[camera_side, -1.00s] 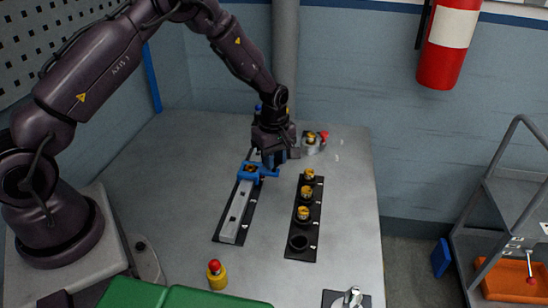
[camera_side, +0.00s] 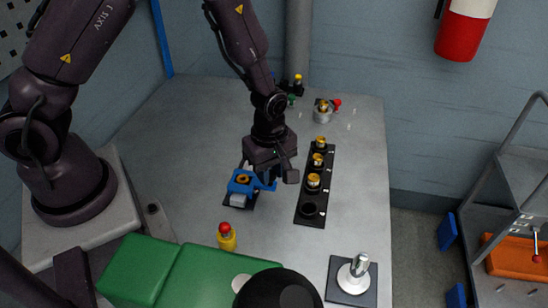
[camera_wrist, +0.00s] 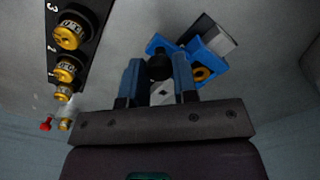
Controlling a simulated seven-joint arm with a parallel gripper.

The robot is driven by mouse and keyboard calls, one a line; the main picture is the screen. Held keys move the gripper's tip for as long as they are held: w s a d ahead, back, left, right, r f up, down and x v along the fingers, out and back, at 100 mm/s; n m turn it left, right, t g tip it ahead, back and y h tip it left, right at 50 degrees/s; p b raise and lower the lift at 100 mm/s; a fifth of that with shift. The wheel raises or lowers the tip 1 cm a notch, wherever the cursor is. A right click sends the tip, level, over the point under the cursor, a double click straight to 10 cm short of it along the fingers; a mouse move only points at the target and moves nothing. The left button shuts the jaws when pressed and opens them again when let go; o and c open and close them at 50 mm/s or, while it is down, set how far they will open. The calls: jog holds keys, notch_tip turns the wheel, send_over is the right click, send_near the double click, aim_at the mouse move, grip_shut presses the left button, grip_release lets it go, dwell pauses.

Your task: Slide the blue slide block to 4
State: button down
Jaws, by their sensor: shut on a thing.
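The blue slide block (camera_side: 241,183) sits near the front end of its rail (camera_side: 238,200), with a brass-coloured ring on top. My gripper (camera_side: 268,182) is just right of the block, shut on its side. In the wrist view, the block (camera_wrist: 208,54) is at the upper right. My gripper's two blue-grey fingers (camera_wrist: 157,80) flank a dark round part beside the block there. The rail (camera_wrist: 220,36) sticks out beyond the block. No number beside the rail is legible.
A silver lever (camera_side: 357,268) is at front right.

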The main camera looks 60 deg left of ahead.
jog(key=shift+s+d, duration=0.25)
jog(key=shift+d, duration=0.05)
jog(key=c, duration=0.9)
grip_release()
jog(key=shift+a, duration=0.1)
jog(key=shift+w, duration=0.1)
jog(key=shift+r, duration=0.2)
notch_tip(320, 180, up, 13)
jog(key=shift+f, duration=0.2)
